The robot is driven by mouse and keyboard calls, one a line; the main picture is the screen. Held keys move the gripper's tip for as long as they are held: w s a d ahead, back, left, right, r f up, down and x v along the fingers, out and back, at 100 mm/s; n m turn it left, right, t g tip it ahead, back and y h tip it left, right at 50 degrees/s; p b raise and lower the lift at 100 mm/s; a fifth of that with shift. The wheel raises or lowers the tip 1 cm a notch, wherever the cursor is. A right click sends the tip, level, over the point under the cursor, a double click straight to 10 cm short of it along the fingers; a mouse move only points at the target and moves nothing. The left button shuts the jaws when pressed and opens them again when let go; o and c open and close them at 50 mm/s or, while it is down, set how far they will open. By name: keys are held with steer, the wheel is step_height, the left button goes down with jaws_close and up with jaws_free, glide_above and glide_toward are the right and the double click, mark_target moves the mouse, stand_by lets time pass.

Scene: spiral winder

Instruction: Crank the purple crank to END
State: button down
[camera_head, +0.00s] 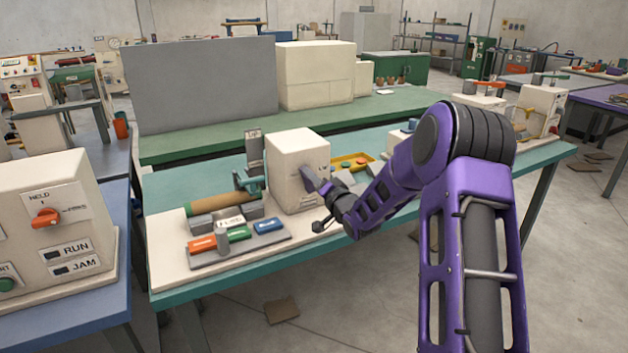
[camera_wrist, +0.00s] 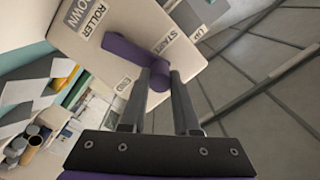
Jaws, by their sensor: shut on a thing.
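A cream box-shaped machine (camera_head: 298,165) stands on the teal table. My gripper (camera_wrist: 159,76) is shut on the crank's outer end, which the fingers partly cover. In the head view my gripper (camera_head: 325,205) is at the machine's right front side.
A board with red, green and blue blocks (camera_head: 240,240) lies front left of the machine. A wooden roller (camera_head: 222,205) lies behind it. A yellow tray (camera_head: 352,162) stands right of the machine. The floor in front of the teal table (camera_head: 240,288) is mostly clear.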

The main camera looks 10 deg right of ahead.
steer(key=w+d+f+m+p, duration=0.1)
steer(key=d+f+m, duration=0.3)
steer(key=m, duration=1.3)
steer(key=shift+w+d, duration=0.85)
steer(key=shift+d, duration=1.3)
steer(key=shift+f, duration=0.15)
steer(key=c, duration=0.6)
jaws_free()
steer(key=shift+c, duration=0.2)
steer(key=p+v, duration=0.1)
steer(key=v, duration=1.6)
steer(key=shift+s, duration=0.25)
